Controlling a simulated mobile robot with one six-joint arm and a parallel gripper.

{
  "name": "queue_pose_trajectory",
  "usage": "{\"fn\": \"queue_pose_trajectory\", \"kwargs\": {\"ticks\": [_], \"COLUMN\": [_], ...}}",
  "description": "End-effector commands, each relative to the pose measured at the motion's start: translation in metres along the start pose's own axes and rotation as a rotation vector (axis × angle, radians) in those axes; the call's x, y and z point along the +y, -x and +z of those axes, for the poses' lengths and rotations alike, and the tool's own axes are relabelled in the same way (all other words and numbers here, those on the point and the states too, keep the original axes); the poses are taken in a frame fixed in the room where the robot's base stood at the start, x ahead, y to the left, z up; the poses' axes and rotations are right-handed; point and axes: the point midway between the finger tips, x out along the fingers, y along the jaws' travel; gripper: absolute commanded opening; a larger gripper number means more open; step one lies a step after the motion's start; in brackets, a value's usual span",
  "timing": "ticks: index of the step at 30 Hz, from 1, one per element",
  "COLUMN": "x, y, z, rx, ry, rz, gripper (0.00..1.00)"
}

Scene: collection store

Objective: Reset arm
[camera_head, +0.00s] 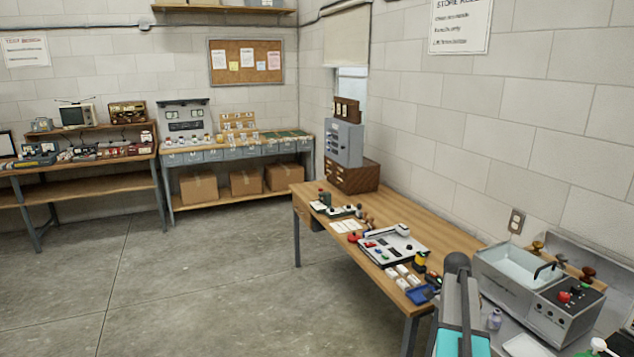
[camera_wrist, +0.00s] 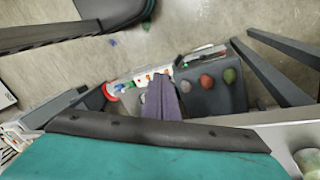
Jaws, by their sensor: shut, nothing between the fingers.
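My gripper (camera_wrist: 163,85) shows in the wrist view as a narrow grey-purple pair of fingers, closed together in front of a dark bar and a teal body. Nothing is held between them. In the head view my arm (camera_head: 458,305) rises at the lower right, in front of the wooden bench (camera_head: 420,219); I cannot make out the gripper there.
A grey sink unit (camera_head: 540,290) with knobs stands right of my arm. The wrist view shows a dark box with rounded knobs (camera_wrist: 207,81). The floor (camera_head: 200,290) at left is clear.

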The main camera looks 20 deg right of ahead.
Motion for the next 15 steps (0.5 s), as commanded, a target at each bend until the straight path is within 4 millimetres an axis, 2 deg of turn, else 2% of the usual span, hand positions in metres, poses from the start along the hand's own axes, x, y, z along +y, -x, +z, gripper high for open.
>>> {"fn": "queue_pose_trajectory", "kwargs": {"ticks": [1, 3, 8, 15], "x": [-0.001, -0.003, -0.001, 0.014], "y": [-0.018, -0.037, -0.08, -0.147], "z": [0.021, 0.046, 0.1, 0.173], "rx": [0.003, 0.006, 0.013, 0.027], "ry": [0.035, 0.079, 0.186, 0.36], "rz": [0.016, 0.034, 0.073, 0.13], "gripper": [0.0, 0.0, 0.0, 0.0]}}
